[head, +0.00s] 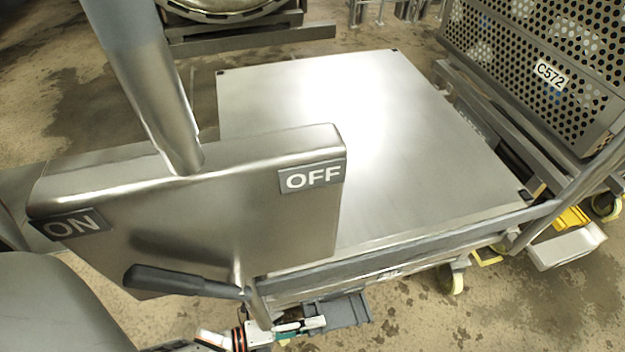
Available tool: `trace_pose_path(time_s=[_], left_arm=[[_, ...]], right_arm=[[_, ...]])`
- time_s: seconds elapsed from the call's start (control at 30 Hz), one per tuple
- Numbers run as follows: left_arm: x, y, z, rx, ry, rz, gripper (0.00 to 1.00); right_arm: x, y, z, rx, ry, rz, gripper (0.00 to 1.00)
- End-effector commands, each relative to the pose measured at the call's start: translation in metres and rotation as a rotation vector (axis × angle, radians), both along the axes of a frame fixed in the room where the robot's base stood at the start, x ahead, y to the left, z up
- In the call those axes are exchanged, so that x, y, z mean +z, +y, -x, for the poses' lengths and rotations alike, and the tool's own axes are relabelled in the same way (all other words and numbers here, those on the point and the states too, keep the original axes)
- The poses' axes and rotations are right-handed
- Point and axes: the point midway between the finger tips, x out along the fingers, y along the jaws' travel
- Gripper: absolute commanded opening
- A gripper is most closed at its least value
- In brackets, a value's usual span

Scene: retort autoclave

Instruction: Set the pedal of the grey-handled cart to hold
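The flat-topped steel cart (440,140) stands in the middle of the head view, with a grey handle bar (440,232) along its near edge. Low under that edge is a dark grey plate-like part (345,312), which may be its pedal; I see no hold marking on it. My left gripper (305,326) is low at the bottom of the view, beside or over this plate. I cannot tell whether they touch, or whether its fingers are open or shut. My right gripper is not in view.
A steel box (250,205) marked ON and OFF, with a dark lever (185,283), hides the cart's near left part. At right stands a perforated basket (540,50) labelled C572, with yellow parts (570,220) below. Wet floor (420,320) at bottom right is clear.

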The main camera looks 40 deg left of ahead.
Motion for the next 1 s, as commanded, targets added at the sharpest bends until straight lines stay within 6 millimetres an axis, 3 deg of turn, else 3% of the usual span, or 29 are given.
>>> trace_pose_path(time_s=[0.2,0.3,1.0], left_arm=[[0.000,0.000,0.000,0.000,0.000,0.000,0.22],[0.000,0.000,0.000,0.000,0.000,0.000,0.00],[-0.010,-0.001,0.002,-0.005,-0.085,0.067,0.00]], right_arm=[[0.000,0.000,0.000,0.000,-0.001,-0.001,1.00],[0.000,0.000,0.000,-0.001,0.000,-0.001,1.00],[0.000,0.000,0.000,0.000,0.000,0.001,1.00]])
